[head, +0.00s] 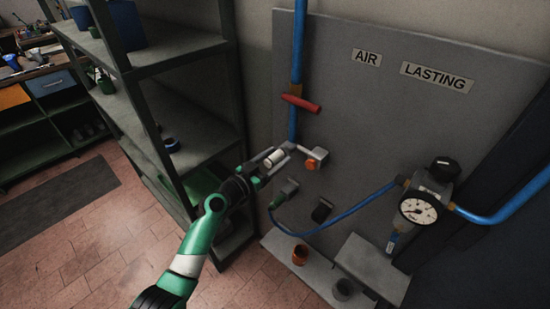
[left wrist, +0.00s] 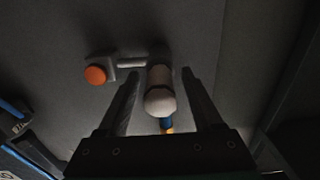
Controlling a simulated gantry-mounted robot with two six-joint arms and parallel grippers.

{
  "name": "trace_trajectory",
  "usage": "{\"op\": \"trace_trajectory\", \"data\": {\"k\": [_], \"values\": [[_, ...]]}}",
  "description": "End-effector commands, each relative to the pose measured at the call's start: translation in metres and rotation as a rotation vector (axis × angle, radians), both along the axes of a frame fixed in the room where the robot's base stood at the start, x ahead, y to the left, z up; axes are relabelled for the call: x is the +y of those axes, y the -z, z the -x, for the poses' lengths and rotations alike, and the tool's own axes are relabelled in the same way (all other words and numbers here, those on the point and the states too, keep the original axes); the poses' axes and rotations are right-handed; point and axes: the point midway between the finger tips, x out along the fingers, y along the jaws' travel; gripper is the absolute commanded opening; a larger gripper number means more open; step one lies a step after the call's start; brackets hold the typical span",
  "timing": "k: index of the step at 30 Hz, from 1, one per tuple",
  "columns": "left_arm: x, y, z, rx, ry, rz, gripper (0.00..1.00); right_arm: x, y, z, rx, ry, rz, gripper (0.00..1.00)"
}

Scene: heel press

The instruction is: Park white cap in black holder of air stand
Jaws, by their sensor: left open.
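The white cap (head: 274,158) is a pale cylinder near the foot of the vertical blue pipe on the grey air stand (head: 340,100). My left gripper (head: 277,161) is open, with its fingers on either side of the cap. In the left wrist view the cap (left wrist: 160,98) shows between the two spread fingers (left wrist: 160,76), with gaps on both sides. A dark cup (head: 343,289), seemingly the black holder, is on the low ledge at the stand's foot. Whatever is inside it cannot be made out. My right gripper is not in view.
An orange cup (head: 300,255) stands left of the dark cup. An orange button (head: 312,164) is beside the cap. A red lever (head: 300,103) crosses the blue pipe above. A gauge (head: 418,208) and blue hose are at right. Dark shelves (head: 180,50) stand close at left.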

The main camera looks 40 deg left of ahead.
Motion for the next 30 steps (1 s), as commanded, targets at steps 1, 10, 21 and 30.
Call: {"op": "trace_trajectory", "data": {"k": [1, 10, 21, 30], "values": [[0.0000, -0.0005, 0.0000, 0.000, 0.000, 0.000, 0.67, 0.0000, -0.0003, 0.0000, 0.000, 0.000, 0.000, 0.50], [0.0001, -0.0004, 0.0000, 0.000, 0.000, 0.000, 0.22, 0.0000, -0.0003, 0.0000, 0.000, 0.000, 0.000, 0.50], [0.0001, -0.0004, 0.0000, 0.000, 0.000, -0.001, 0.00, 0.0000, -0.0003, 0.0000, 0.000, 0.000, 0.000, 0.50], [0.0001, -0.0004, 0.0000, 0.000, 0.000, -0.001, 0.00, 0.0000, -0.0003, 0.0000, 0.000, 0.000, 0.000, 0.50]]}}
